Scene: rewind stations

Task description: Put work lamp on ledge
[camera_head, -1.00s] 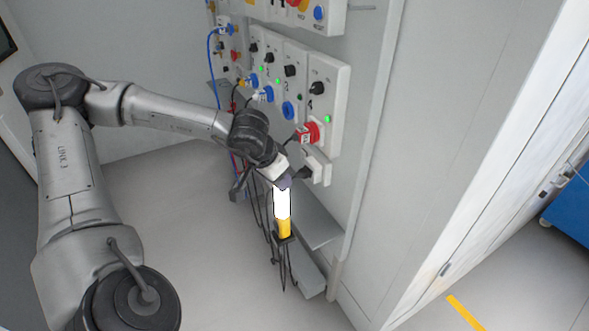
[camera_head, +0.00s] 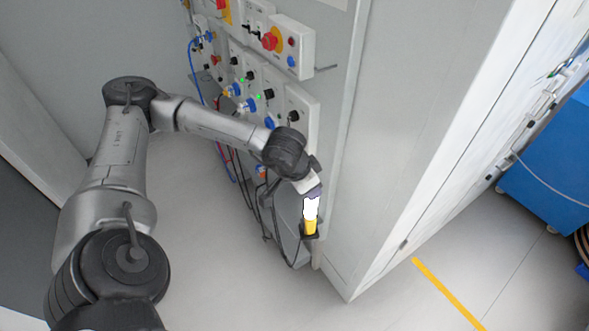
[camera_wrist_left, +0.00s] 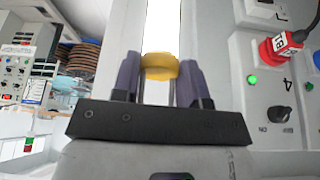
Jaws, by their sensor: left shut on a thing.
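The work lamp (camera_head: 310,210) is a bright white tube with a yellow part and a dark lower end. It hangs roughly upright from my left gripper (camera_head: 313,188), which is shut on it. In the left wrist view the purple fingers (camera_wrist_left: 160,75) stand on either side of the lamp's yellow collar (camera_wrist_left: 159,66), with the glowing tube beyond. A grey ledge (camera_head: 287,205) runs along the wall below the control panels. The lamp is by its near right end; whether they touch I cannot tell. My right gripper is out of view.
Control panels (camera_head: 298,118) with knobs and plugs line the wall above the ledge. Dark cables (camera_head: 268,215) hang beside it. A large pale cabinet side (camera_head: 400,170) stands to the right, with a blue unit (camera_head: 550,165) beyond. The floor at left is clear.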

